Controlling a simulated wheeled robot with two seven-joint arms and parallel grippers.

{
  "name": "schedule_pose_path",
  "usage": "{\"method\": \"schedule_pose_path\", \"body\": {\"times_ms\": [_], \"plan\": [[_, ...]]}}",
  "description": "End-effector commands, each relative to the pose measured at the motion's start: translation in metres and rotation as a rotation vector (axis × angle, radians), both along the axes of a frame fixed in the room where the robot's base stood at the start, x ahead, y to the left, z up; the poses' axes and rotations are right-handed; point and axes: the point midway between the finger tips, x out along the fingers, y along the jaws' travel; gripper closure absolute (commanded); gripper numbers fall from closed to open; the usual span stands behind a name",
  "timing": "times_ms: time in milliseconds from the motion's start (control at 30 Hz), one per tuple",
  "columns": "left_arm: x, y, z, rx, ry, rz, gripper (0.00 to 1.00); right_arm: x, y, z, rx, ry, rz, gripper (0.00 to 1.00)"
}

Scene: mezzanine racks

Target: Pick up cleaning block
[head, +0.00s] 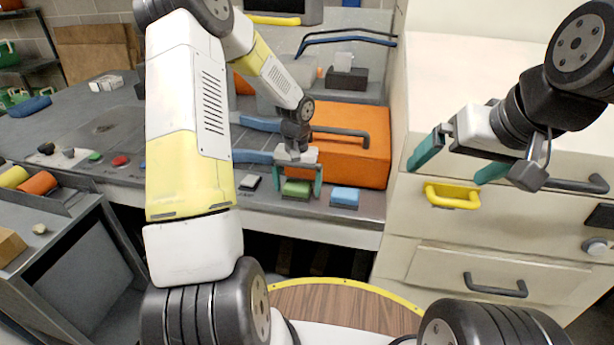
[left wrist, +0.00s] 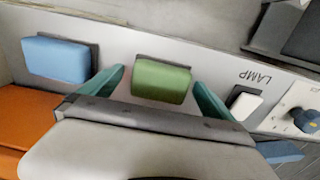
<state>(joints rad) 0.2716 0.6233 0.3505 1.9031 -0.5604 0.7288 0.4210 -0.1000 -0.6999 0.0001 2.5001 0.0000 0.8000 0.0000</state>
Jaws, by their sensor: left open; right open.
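A green block (head: 296,189) lies on the grey bench edge in the head view. It also shows in the left wrist view (left wrist: 160,82), on a dark pad. My left gripper (head: 299,180) is open above it, with one teal finger on each side of the block. In the left wrist view gaps show between the fingers and the block. A similar blue block (head: 345,196) lies to its right; it is at the left in the left wrist view (left wrist: 56,60). Which block is the cleaning block is not marked. My right gripper (head: 452,165) is open and empty before the cream drawers.
A large orange case (head: 352,145) with a dark handle stands right behind the blocks. The cream drawer unit (head: 500,230), with a yellow handle (head: 452,196), borders the bench at right.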

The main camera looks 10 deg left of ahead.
Motion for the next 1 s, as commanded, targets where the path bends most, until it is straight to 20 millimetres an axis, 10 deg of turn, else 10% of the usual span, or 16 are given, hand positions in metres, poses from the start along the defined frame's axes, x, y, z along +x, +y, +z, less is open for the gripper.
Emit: {"method": "schedule_pose_path", "body": {"times_ms": [133,500,1000], "plan": [[0.000,0.000,0.000,0.000,0.000,0.000,0.02,0.000,0.000,0.000,0.000,0.000,0.000,0.02],[0.000,0.000,0.001,0.000,0.000,0.000,0.71,0.000,0.000,0.000,0.000,0.000,0.000,0.02],[0.001,0.000,0.025,0.001,-0.004,0.002,0.71,0.000,0.000,0.000,0.000,0.000,0.000,0.02]]}}
